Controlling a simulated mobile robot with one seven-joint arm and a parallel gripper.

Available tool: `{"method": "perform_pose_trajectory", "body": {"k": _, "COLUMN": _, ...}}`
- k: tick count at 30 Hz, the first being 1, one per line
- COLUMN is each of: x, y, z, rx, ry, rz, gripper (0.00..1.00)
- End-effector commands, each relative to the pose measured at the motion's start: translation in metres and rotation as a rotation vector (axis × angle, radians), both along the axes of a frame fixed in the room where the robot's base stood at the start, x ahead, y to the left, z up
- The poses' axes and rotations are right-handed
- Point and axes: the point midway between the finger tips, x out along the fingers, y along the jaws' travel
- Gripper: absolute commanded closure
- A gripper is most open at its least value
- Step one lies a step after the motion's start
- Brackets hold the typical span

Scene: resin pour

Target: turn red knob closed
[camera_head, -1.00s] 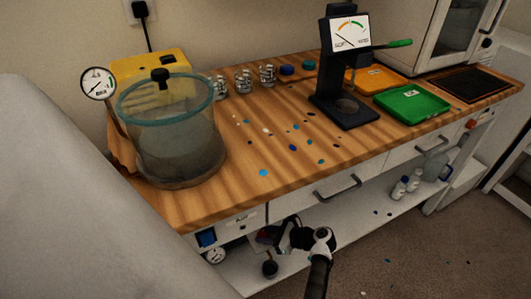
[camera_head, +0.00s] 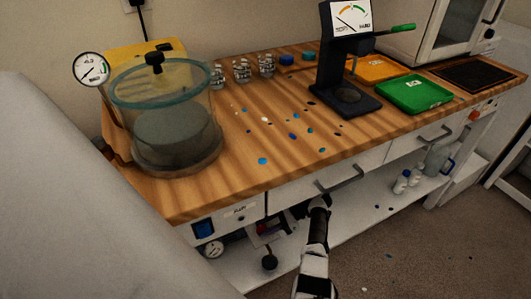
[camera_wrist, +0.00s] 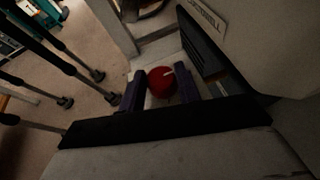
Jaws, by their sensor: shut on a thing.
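The red knob (camera_wrist: 161,83) is a round red piece with a pale mark on its face, seen in the middle of the wrist view. My gripper (camera_wrist: 160,88) has its two purple fingers on either side of it and is shut on it. In the head view my gripper (camera_head: 266,229) is low at the bench's front, under the tabletop edge beside a blue-faced panel (camera_head: 204,229). The knob itself is hard to make out there, as my gripper and the shade hide it.
The clear vacuum chamber (camera_head: 165,125) stands on the wooden bench (camera_head: 240,178), with a gauge (camera_head: 91,69) at its left. A drawer handle (camera_head: 340,180) and a low shelf with bottles (camera_head: 401,182) lie to the right. A small black knob (camera_head: 269,262) hangs below my gripper.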

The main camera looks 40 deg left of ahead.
Motion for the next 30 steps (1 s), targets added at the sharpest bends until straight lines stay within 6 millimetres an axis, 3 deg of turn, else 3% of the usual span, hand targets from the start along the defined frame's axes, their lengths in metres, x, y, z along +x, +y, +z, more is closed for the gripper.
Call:
{"method": "perform_pose_trajectory", "body": {"k": 14, "x": -0.0025, "y": -0.0001, "z": -0.0025, "rx": -0.005, "ry": 0.003, "rz": 0.019, "gripper": 0.90}}
{"method": "perform_pose_trajectory", "body": {"k": 15, "x": -0.0025, "y": -0.0001, "z": -0.0025, "rx": -0.006, "ry": 0.003, "rz": 0.019, "gripper": 0.64}}
{"method": "perform_pose_trajectory", "body": {"k": 19, "x": -0.0020, "y": 0.0001, "z": -0.0021, "rx": -0.005, "ry": 0.002, "rz": 0.017, "gripper": 0.47}}
{"method": "perform_pose_trajectory", "body": {"k": 30, "x": 0.0031, "y": -0.0019, "z": 0.0011, "rx": -0.002, "ry": 0.000, "rz": 0.015, "gripper": 0.45}}
